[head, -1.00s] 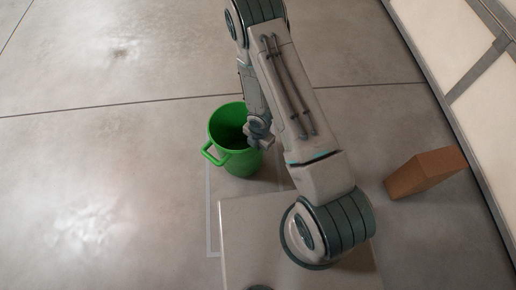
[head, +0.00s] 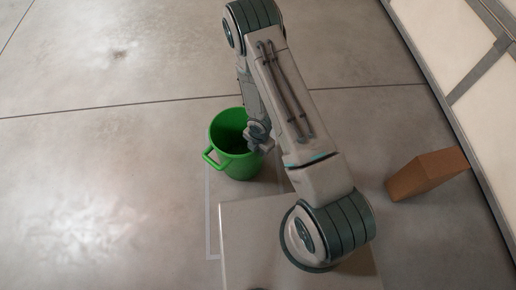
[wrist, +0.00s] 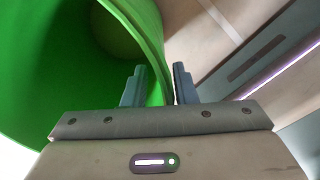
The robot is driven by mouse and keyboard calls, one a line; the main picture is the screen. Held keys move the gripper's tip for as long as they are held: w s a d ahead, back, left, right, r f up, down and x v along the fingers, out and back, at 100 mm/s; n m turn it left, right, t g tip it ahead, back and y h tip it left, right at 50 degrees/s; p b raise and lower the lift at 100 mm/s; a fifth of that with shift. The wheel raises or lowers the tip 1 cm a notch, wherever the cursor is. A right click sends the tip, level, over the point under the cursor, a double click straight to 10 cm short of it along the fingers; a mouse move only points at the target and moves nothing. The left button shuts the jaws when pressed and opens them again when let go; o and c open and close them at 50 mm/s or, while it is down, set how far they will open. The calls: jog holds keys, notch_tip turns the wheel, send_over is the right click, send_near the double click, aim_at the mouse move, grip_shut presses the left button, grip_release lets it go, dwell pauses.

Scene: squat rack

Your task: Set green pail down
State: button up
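The green pail (head: 227,160) is upright or nearly so in the head view, with its open mouth up and a handle on its left side. My gripper (head: 257,140) is at the pail's right rim, partly hidden by my arm. In the wrist view my gripper (wrist: 160,88) has one finger inside the pail (wrist: 40,90) and one outside, with the pail's wall between them.
A pale outline (head: 208,215) is marked on the concrete floor beside the pail, partly hidden by my base. A brown box (head: 425,172) stands at the right, near the pale panelled wall (head: 460,50). The floor (head: 90,170) to the left is clear.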

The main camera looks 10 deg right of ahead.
jog(key=d+r+m+t+h+p, duration=0.15)
jog(key=d+r+m, duration=0.4)
jog(key=r, duration=1.15)
jog(key=d+r+m+h+p, duration=0.1)
jog(key=d+r+m+p, duration=0.2)
jog(key=r+m, duration=0.9)
jog(key=s+r+m+y, duration=0.1)
jog(key=s+r+m, duration=0.3)
jog(key=r, duration=0.5)
jog(key=s+r+m+y, duration=0.1)
jog(key=s+r+m, duration=0.4)
jog(key=s+r, duration=0.4)
jog(key=shift+s+g, duration=0.25)
jog(key=shift+g, duration=0.1)
jog(key=shift+r, duration=0.1)
